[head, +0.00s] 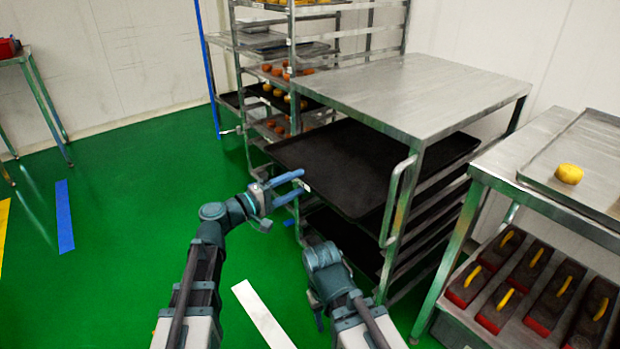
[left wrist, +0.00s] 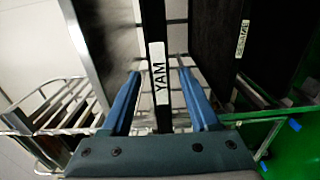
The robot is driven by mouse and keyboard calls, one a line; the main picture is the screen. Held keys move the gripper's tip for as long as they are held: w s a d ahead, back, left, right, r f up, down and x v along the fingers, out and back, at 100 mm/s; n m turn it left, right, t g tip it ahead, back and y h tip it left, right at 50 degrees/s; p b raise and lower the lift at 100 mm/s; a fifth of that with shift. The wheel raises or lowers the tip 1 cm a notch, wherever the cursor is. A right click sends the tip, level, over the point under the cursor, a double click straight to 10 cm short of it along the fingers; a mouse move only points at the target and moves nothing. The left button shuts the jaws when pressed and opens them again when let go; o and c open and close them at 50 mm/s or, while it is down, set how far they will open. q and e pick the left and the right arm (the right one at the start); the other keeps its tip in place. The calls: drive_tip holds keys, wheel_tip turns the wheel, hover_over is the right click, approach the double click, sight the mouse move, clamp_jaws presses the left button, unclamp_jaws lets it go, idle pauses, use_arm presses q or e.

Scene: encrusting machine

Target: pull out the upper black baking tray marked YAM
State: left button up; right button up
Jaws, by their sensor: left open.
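The upper black baking tray (head: 350,160) lies flat in the steel rack and sticks out toward the left. In the left wrist view its dark front edge (left wrist: 154,22) runs upright, with a white YAM label (left wrist: 159,72). My left gripper (head: 299,184) is open at this edge. In the left wrist view its blue fingers (left wrist: 159,74) stand on either side of the labelled edge, with gaps to it. My right arm is bent low in front of the rack; I cannot make out its gripper's jaws.
A lower black tray (head: 340,238) sits beneath; a second label (left wrist: 243,38) shows in the left wrist view. The rack has a steel top (head: 420,90) and handle (head: 396,200). A trolley (head: 292,50) with buns stands behind, a steel table (head: 525,150) at right.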

use_arm(q)
drive_tip(key=shift+x, duration=2.6)
clamp_jaws()
